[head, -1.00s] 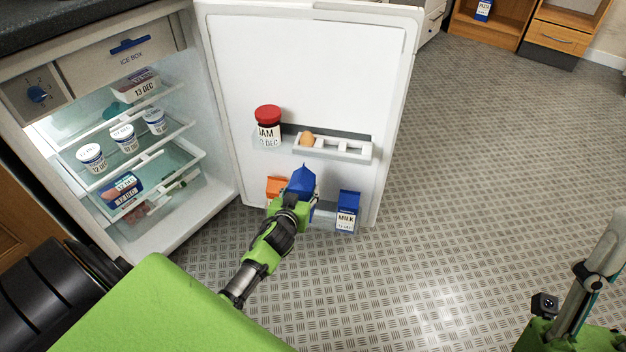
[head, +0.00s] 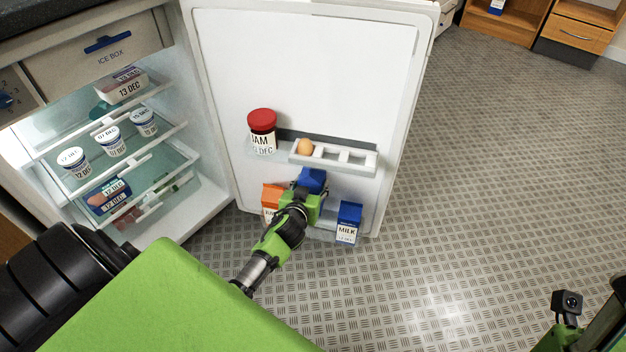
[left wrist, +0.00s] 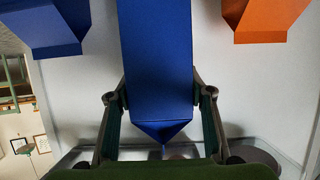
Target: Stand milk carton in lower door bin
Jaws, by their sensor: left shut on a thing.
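My left gripper (head: 304,204) is shut on a blue milk carton (head: 312,179) at the lower bin (head: 326,236) of the open fridge door. In the head view the gripper hides most of the carton, so I cannot tell whether it rests on the bin floor. In the left wrist view the held carton (left wrist: 156,75) lies between both fingers. An orange carton (head: 271,196) stands to its left in the bin, and another blue milk carton (head: 348,222) stands to its right. Only part of my right arm shows at the lower right; its gripper is out of view.
Above the lower bin, a door shelf holds a red-lidded jam jar (head: 262,132) and an egg rack (head: 334,156) with one egg (head: 305,147). The open fridge at left has several pots on glass shelves. The floor (head: 480,180) right of the door is clear.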

